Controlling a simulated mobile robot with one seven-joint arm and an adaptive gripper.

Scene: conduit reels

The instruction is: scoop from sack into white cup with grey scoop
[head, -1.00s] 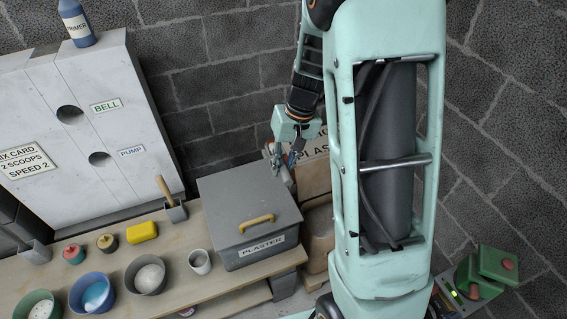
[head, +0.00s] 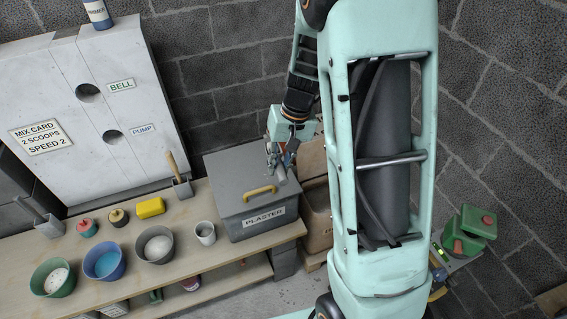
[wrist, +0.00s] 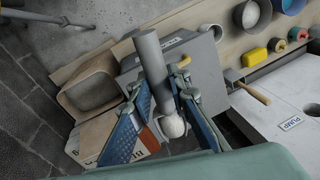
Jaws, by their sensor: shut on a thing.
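My gripper (head: 283,158) is shut on a grey cylinder (wrist: 152,60) with a whitish rounded lump at its near end. I cannot tell whether this is the grey scoop. It is above the grey plaster bin. A grey scoop-like thing (head: 48,225) with a dark handle stands at the bench's left end; another (head: 183,188) has a wooden handle. The white cup (head: 205,233) stands upright left of the bin; it also shows in the wrist view (wrist: 207,29). A tan open-topped sack (wrist: 66,101) stands right of the bin, partly hidden by my arm in the head view.
The grey bin (head: 225,205) has a closed lid with a tan handle. A tan printed package (wrist: 140,148) stands behind the sack. Bowls, including a blue one (head: 104,277), a yellow block (head: 150,208) and small pots crowd the bench (head: 215,268). A white cabinet (head: 120,110) stands behind.

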